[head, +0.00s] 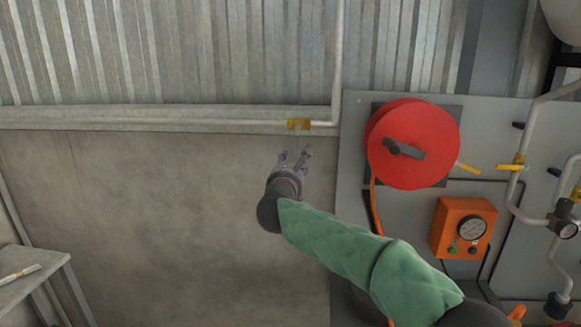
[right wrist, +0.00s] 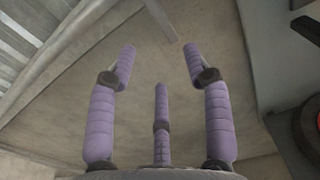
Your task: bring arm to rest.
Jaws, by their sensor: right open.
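My right arm, in a green sleeve, reaches up from the lower right in the head view. My right gripper (head: 294,160) is at its end, in front of the wall and left of the red reel. In the right wrist view its purple fingers (right wrist: 160,75) are spread apart with nothing between them. The gripper is open and empty. My left gripper does not show in either view.
A red reel (head: 413,145) and an orange gauge box (head: 463,228) are on a grey panel (head: 352,130) at the right. A small table (head: 45,270) stands at lower left.

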